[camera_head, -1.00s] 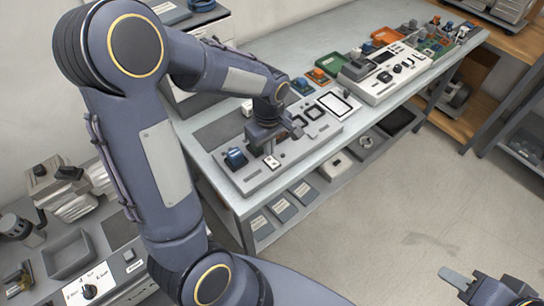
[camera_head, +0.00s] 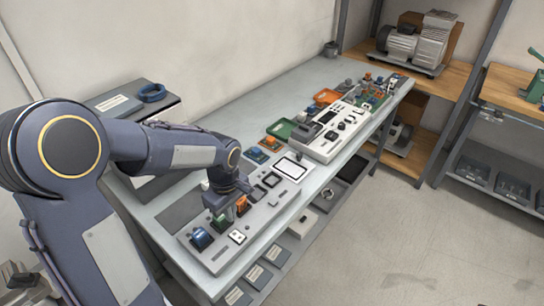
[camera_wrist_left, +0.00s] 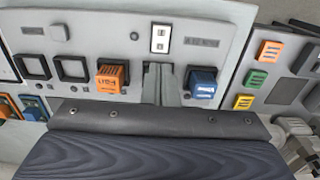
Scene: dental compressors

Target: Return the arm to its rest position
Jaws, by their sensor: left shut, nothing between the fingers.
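My left arm comes in from the left and reaches over the workbench (camera_head: 318,78). My left gripper (camera_head: 227,213) points down at the long grey control panel (camera_head: 262,218). It is shut and empty. In the left wrist view its fingers (camera_wrist_left: 165,85) are together between an orange rocker switch (camera_wrist_left: 112,77) and a blue rocker switch (camera_wrist_left: 202,84). In the head view the blue switch (camera_head: 201,239) is just in front of the gripper, and the orange switch (camera_head: 243,206) is partly hidden by it. I cannot tell whether the fingers touch the panel. My right gripper is out of view.
A compressor (camera_head: 415,44) sits on a wooden shelf behind. The floor (camera_head: 405,235) at the right is clear.

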